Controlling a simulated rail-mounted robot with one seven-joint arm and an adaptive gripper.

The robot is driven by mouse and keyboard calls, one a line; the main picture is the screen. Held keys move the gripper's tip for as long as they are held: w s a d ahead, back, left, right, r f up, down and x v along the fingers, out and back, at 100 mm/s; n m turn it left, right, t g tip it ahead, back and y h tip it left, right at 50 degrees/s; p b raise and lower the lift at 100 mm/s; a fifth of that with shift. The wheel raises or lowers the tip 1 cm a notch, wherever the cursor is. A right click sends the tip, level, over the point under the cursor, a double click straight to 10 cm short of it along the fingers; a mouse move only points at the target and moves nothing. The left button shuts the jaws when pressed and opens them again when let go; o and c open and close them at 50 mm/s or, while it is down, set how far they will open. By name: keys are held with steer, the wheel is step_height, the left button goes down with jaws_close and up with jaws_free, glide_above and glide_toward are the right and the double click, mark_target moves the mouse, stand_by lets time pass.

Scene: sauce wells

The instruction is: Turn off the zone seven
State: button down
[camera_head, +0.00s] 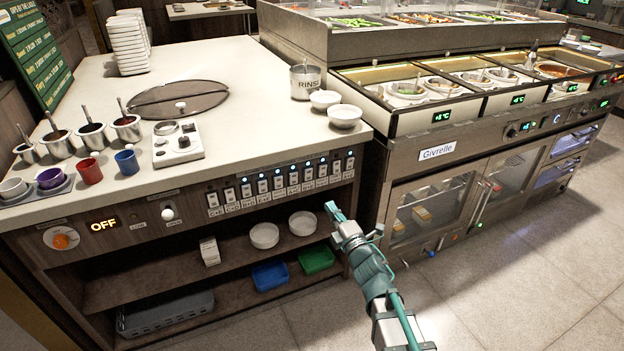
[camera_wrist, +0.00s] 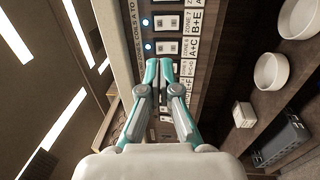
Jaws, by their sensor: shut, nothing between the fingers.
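A row of white zone switches (camera_head: 282,182) runs along the counter's front panel, with several small blue lights lit above them. In the wrist view the row appears turned sideways. My gripper (camera_head: 332,208) is shut and empty, in front of the panel's right end. Its tips (camera_wrist: 158,64) cover part of the row in the wrist view.
An orange knob (camera_head: 61,240) and an OFF display are at the panel's left end. Shelves below hold white bowls (camera_head: 265,235), a blue tray (camera_head: 270,275) and a green tray (camera_head: 316,260). The Givrelle cabinet (camera_head: 437,152) stands to the right. Open floor lies in front.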

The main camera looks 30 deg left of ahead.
mark_target(309, 172)
steer(key=b+x, duration=0.1)
steer(key=x, duration=1.3)
steer(key=shift+w+r, duration=0.1)
steer(key=shift+r, duration=0.05)
